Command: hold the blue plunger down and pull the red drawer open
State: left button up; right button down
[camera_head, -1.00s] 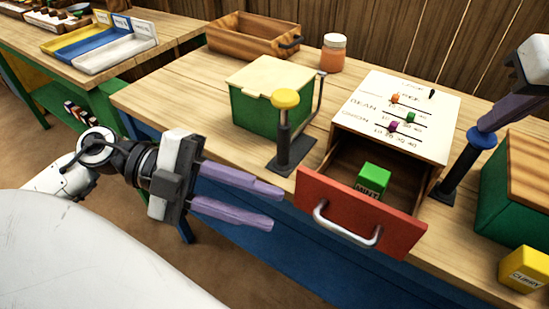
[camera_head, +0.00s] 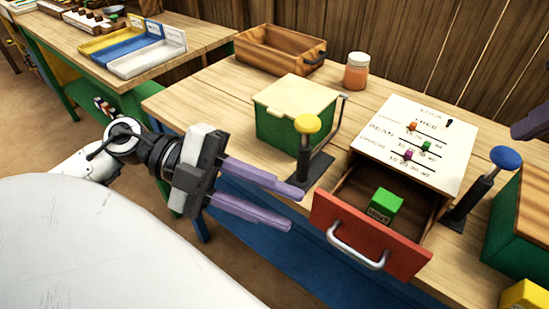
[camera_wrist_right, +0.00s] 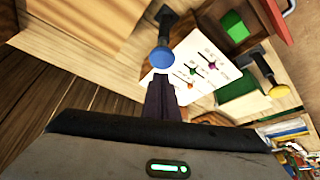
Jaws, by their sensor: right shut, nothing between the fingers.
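The red drawer (camera_head: 372,236) stands pulled out from its cabinet (camera_head: 422,142), with a green block (camera_head: 384,206) inside. The drawer's metal handle (camera_head: 356,250) is free. The blue plunger (camera_head: 505,157) stands upright to the right of the cabinet; its blue knob also shows in the right wrist view (camera_wrist_right: 161,57). My left gripper (camera_head: 297,208) is open and empty, left of the drawer front and apart from it. My right gripper (camera_wrist_right: 160,100) is shut and empty, above and apart from the plunger; only its fingers show at the right edge of the head view (camera_head: 532,122).
A yellow-topped plunger (camera_head: 307,124) stands by a green box with a cream lid (camera_head: 296,95). A wooden crate (camera_head: 278,52) and a jar (camera_head: 357,72) are behind. A green box (camera_head: 520,225) and a yellow block (camera_head: 526,295) are at the right.

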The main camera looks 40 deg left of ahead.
notch_tip(320, 180, up, 4)
jog(key=p, duration=0.2)
jog(key=shift+p, duration=0.4)
jog(key=shift+r, duration=0.1)
jog(key=v, duration=1)
jog(key=shift+b, duration=0.35)
